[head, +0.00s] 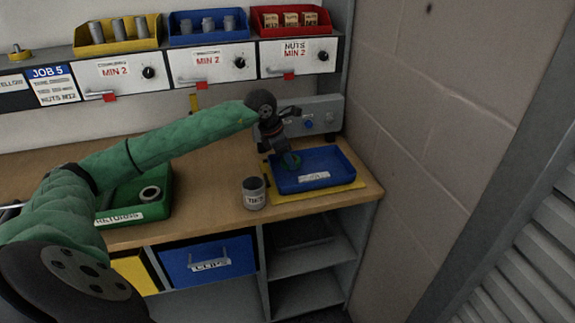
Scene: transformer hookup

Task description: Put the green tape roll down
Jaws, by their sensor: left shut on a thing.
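My left arm, in a green sleeve, reaches in from the left across the wooden bench. Its left gripper (283,156) points down at the left end of the blue tray (318,179). It is shut on the green tape roll (292,160), which shows as a small green ring over the tray's left part. I cannot tell whether the roll touches the tray floor. The gripper hides part of the roll. My right gripper is not in view.
The blue tray lies on a yellow mat (348,187) at the bench's right end. A grey tin (253,194) stands left of it. A green returns bin (132,213) holds a ring-shaped roll (150,194). A grey device (318,116) stands behind the tray. A wall rises on the right.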

